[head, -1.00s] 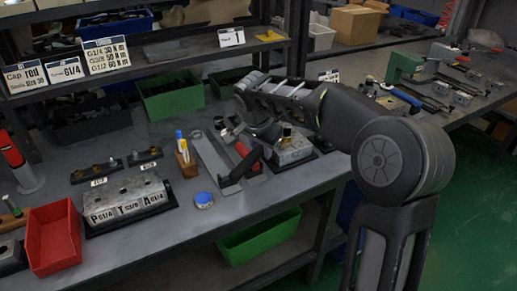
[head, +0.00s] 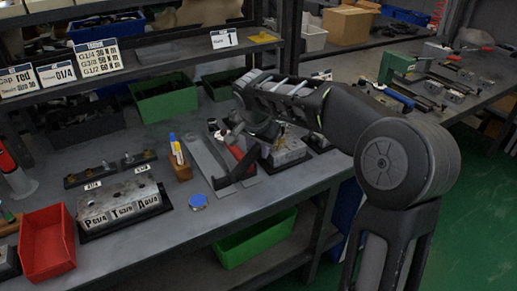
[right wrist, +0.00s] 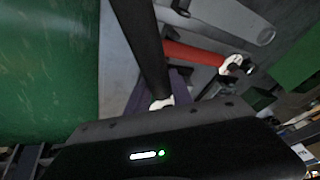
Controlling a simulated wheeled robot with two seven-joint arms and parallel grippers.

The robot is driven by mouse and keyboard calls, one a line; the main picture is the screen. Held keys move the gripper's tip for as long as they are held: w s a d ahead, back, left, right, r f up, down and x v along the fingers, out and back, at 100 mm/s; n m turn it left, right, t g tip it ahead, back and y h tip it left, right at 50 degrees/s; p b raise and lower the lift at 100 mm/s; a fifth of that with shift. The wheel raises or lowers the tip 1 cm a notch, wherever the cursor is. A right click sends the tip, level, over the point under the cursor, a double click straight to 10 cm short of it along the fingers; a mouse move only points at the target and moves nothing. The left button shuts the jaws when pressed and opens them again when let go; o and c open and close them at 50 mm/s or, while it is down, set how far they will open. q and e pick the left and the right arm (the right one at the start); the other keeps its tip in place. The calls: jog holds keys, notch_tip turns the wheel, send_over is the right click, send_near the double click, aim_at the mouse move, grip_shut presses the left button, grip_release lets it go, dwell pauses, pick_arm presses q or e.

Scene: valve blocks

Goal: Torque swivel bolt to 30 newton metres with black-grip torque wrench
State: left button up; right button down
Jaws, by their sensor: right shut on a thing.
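The black-grip torque wrench (head: 238,171) is at the front of a grey tray (head: 206,160) on the bench. Its dark bar (right wrist: 147,45) runs up from my right gripper in the right wrist view. My right gripper (head: 246,136) is low over the tray and shut on this wrench; its fingers are mostly hidden by the hand. A red-grip wrench (head: 241,154) lies beside it and also shows in the right wrist view (right wrist: 192,53). A metal valve block (head: 286,150) stands right of the tray, partly behind my arm, with a fitting on top; I cannot tell whether this is the swivel bolt. My left gripper is out of view.
A marker holder (head: 180,165), a blue round lid (head: 197,201) and a block marked P, T, A (head: 122,205) stand left of the tray. A red bin (head: 47,240) is at far left, a green bin (head: 168,102) behind. Torque cards (head: 97,58) stand on the shelf.

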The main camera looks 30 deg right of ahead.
jog(key=shift+w+r, duration=0.1)
jog(key=shift+r, duration=0.15)
jog(key=shift+r+p, duration=2.15)
jog(key=shift+r, duration=1.05)
jog(key=shift+f, duration=0.15)
